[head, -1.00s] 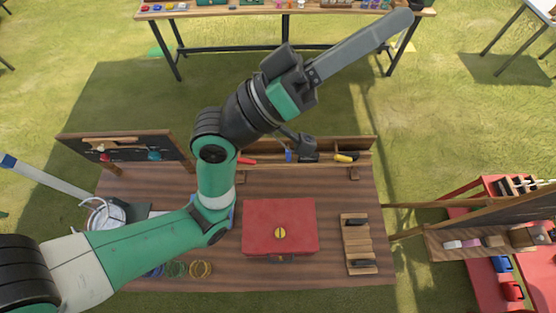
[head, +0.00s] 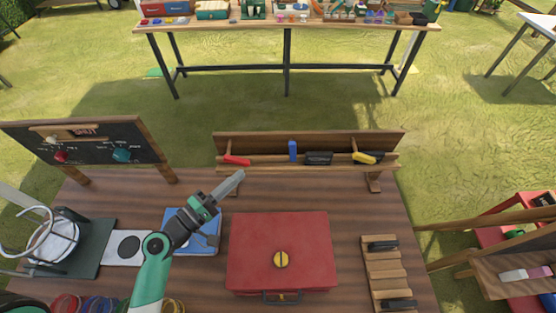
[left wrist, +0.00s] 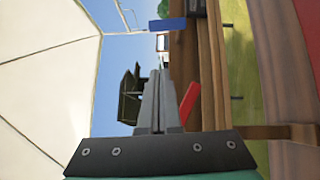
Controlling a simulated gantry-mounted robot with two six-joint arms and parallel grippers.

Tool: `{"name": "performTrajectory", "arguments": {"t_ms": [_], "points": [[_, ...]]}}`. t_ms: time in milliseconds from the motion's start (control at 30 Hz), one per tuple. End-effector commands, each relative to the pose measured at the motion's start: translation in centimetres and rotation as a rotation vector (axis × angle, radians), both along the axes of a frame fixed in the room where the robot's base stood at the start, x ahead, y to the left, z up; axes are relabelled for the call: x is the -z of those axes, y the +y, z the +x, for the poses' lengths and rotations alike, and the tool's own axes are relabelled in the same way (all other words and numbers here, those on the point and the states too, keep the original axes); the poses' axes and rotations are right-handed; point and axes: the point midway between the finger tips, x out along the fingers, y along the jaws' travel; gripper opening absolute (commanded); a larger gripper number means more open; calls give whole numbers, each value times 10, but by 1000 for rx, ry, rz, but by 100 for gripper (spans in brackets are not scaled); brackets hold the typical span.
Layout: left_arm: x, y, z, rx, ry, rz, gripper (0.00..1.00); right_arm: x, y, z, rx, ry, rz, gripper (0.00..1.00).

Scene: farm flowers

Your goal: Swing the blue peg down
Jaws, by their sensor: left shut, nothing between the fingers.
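The blue peg (head: 293,150) stands upright on the wooden rack (head: 310,138) at the back of the table. It also shows in the left wrist view (left wrist: 167,24), near the top. A red peg (head: 237,160) on the rack is tilted over to the left of it, and a yellow peg (head: 363,157) leans over to the right. My left gripper (head: 238,175) is shut and empty, just in front of the rack's left end near the red peg. It is apart from the blue peg. My right gripper is out of view.
A red box (head: 281,235) with a yellow knob sits in the middle of the table. A blackboard (head: 85,145) stands at the back left. A small wooden rack (head: 383,270) with black pieces lies at the right. A black item (head: 318,158) sits on the rack beside the blue peg.

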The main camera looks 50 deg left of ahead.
Motion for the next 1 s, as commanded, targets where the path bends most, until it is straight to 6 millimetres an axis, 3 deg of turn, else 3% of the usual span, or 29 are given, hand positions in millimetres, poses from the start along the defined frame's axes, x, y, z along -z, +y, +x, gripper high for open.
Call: {"name": "performTrajectory", "arguments": {"t_ms": [367, 833, 1000], "points": [[-4, 1, 9, 5, -1, 3, 0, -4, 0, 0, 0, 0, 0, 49], [-11, 11, 102, 5, -3, 4, 0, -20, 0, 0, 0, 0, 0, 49], [-13, -6, 122, 6, 0, 2, 0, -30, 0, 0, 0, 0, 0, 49]]}}
